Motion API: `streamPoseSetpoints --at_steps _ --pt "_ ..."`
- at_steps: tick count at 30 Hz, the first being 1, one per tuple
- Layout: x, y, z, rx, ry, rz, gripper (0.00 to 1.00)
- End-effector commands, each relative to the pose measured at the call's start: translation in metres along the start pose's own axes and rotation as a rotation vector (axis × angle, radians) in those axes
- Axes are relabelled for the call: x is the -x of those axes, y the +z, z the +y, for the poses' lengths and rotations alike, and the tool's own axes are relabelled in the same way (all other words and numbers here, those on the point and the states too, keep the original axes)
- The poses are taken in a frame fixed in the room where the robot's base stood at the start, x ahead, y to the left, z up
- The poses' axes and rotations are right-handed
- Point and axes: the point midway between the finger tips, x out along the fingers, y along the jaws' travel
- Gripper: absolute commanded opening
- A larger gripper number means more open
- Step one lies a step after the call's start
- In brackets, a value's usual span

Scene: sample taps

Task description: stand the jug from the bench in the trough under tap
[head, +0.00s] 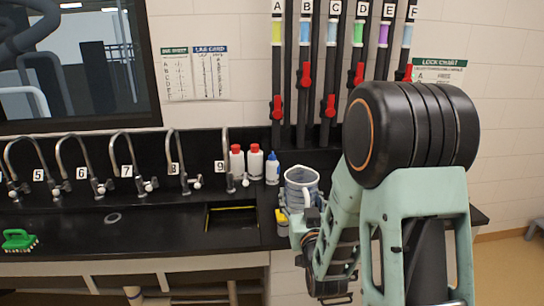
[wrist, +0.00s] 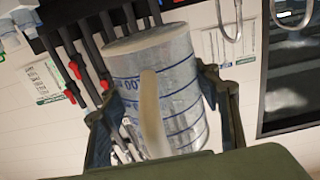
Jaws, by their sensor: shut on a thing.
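The jug (head: 301,181) is a clear cylinder with blue markings and a pale handle, held up at the right end of the bench. In the wrist view the jug (wrist: 170,85) fills the middle, its handle towards the camera, and looks tilted there. My gripper (head: 299,207) is shut on it, one finger on each side in the wrist view (wrist: 158,108). The trough (head: 232,213) is a dark recess with a yellow line, left of the jug. The numbered taps stand along its back, tap 9 (head: 228,160) nearest the trough. The label's tap number is not given.
Two white bottles with red caps (head: 255,161) and a blue-capped bottle (head: 272,168) stand behind, between tap 9 and the jug. The black bench top (head: 150,230) is mostly clear.

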Motion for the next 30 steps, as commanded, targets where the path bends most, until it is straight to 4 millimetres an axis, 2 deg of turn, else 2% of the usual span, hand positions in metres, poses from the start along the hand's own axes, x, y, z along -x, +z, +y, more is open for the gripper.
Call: streamPoseSetpoints --at_steps 14,30 --pt "-0.04 0.041 0.024 0.002 -0.038 0.006 0.31" --pt "-0.072 0.071 0.076 0.003 -0.042 0.006 0.31"
